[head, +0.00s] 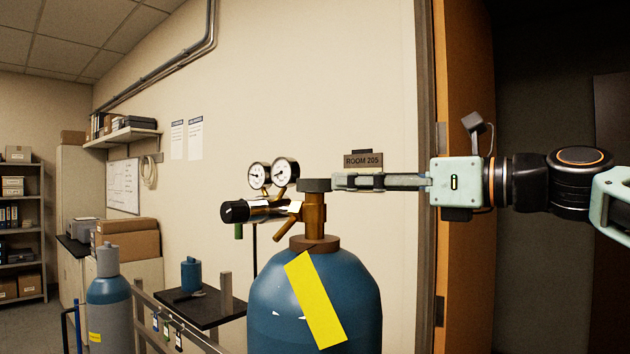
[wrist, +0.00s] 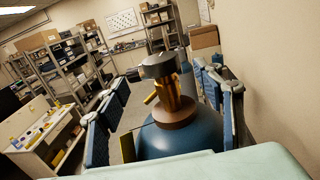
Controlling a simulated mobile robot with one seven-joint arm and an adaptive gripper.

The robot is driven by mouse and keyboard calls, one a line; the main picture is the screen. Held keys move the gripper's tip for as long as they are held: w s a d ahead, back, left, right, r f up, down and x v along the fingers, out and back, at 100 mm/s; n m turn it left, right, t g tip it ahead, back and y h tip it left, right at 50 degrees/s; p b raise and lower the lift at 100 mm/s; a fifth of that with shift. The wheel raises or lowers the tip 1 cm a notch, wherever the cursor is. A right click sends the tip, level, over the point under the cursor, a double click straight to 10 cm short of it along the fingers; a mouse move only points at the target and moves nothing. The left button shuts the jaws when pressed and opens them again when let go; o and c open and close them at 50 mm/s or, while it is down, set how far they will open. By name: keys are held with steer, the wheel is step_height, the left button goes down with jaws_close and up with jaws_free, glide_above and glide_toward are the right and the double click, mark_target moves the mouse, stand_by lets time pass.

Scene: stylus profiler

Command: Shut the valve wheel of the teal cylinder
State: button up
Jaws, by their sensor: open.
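The large teal-blue cylinder (head: 270,300) stands upright at the centre of the head view, with a slanted yellow strip on its shoulder. Its brass valve (head: 315,215) carries a dark grey valve wheel (head: 314,185) on top. My gripper (head: 338,181) comes in level from the right, its fingertips close to the right side of the wheel. In the wrist view the wheel (wrist: 159,65) and the cylinder (wrist: 170,140) show between my two spread fingers (wrist: 162,84). The gripper is open and holds nothing. I cannot tell whether a fingertip touches the wheel.
A regulator with two gauges (head: 273,173) and a black knob (head: 235,212) sticks out left of the valve. A smaller blue-grey cylinder (head: 108,305), a rail (head: 180,325) and a black stand (head: 210,307) are at left. The wall and door frame (head: 455,270) are behind.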

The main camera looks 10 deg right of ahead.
mark_target(330, 182)
steer(key=x, duration=0.8)
steer(key=shift+w+a+p, duration=0.3)
steer(key=shift+p, duration=0.05)
steer(key=c, duration=1.2)
